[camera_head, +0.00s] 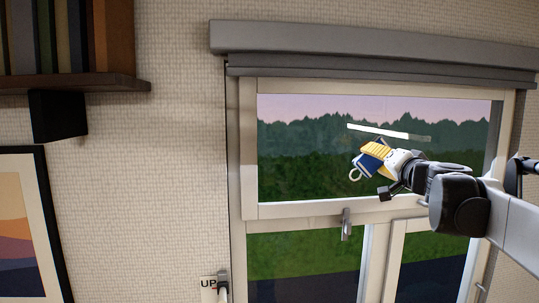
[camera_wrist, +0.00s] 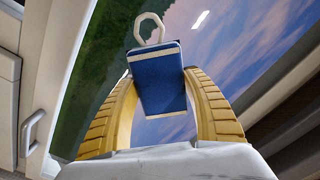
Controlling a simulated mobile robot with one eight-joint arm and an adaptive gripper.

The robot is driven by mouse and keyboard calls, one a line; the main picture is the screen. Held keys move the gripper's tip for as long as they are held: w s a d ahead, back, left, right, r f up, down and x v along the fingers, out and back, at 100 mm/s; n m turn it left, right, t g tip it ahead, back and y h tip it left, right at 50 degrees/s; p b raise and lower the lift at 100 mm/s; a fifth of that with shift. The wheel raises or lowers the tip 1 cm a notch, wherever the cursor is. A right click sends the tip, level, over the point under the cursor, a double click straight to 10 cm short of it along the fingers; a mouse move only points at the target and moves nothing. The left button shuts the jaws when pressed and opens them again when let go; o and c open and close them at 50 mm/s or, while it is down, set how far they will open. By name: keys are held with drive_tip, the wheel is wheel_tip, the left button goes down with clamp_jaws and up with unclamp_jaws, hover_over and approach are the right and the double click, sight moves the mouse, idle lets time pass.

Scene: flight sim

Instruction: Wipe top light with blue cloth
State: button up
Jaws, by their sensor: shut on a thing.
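A blue cloth (camera_head: 367,164), shaped like a flat pad with a pale loop at one end, is held in my gripper (camera_head: 374,156). In the wrist view the blue cloth (camera_wrist: 160,84) sits between the two yellow ribbed fingers of my gripper (camera_wrist: 159,76), which are shut on its sides. The top light, the wide upper window pane (camera_head: 305,165), is in a cream frame. My gripper is in front of the lower right half of this pane. I cannot tell whether the cloth touches the glass. My arm covers part of the pane's right side.
A grey blind box (camera_head: 370,42) runs above the window. A window handle (camera_head: 346,225) sits on the frame below the pane. A wall shelf with books (camera_head: 70,86) and a framed picture (camera_head: 50,220) are at the left. A bright streak (camera_head: 388,132) shows on the pane.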

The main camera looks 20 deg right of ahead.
drive_tip(key=shift+s+d, duration=0.1)
drive_tip(key=shift+s, duration=0.05)
drive_tip(key=shift+p+v, duration=0.5)
drive_tip(key=shift+v, duration=2.4)
drive_tip(key=shift+s, duration=0.1)
drive_tip(key=v, duration=0.3)
drive_tip(key=shift+p, duration=0.35)
